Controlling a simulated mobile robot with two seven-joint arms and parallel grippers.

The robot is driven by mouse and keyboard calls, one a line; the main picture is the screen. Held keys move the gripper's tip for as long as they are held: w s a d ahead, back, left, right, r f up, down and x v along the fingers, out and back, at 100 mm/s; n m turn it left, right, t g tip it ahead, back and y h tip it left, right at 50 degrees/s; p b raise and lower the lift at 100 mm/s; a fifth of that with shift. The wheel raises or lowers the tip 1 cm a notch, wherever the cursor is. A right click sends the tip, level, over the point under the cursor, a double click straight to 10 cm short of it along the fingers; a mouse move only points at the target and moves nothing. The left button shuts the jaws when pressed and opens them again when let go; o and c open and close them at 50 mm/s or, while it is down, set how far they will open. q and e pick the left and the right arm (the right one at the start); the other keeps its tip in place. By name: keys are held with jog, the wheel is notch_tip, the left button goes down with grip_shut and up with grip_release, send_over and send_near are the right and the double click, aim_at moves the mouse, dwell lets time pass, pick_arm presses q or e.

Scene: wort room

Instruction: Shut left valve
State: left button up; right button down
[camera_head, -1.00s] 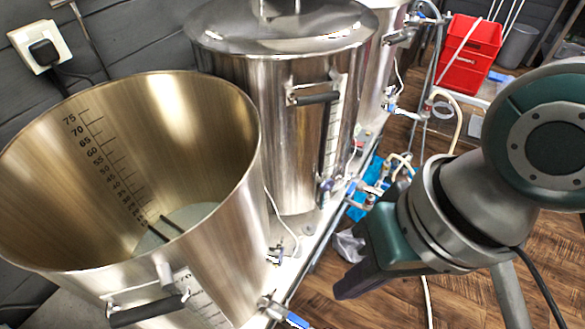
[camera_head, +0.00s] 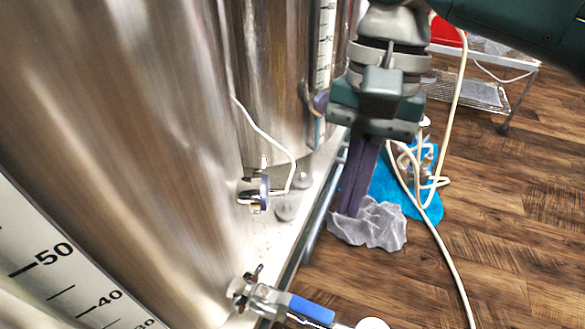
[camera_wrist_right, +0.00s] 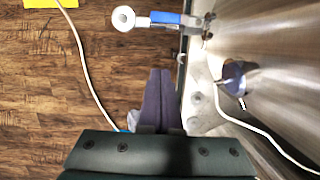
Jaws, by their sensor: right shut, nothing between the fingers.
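The left valve (camera_head: 262,298) is at the bottom of the near steel pot. Its blue lever handle (camera_head: 311,308) points away from the pot, roughly along the valve's outlet, in the head view. In the right wrist view the blue handle (camera_wrist_right: 167,18) shows at the top, beside the pot wall. My right gripper (camera_head: 352,208) points down with its dark fingers together and empty. It is above and to the right of the valve in the head view, apart from the handle. In the wrist view my right fingers (camera_wrist_right: 158,76) are below the handle. My left gripper is not in view.
A probe fitting with a white cable (camera_head: 262,192) sticks out of the near pot above the valve. A second pot (camera_head: 275,80) stands behind. A grey cloth (camera_head: 372,228), a blue cloth (camera_head: 388,190) and a cream hose (camera_head: 447,262) lie near my gripper. Wooden floor is open at right.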

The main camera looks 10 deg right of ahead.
aim_at(293, 303)
jog(key=s+a+f+b, duration=0.3)
jog(key=s+f, duration=0.2)
jog(key=f, duration=0.4)
jog(key=shift+a+f, duration=0.35)
jog(key=shift+s, duration=0.1)
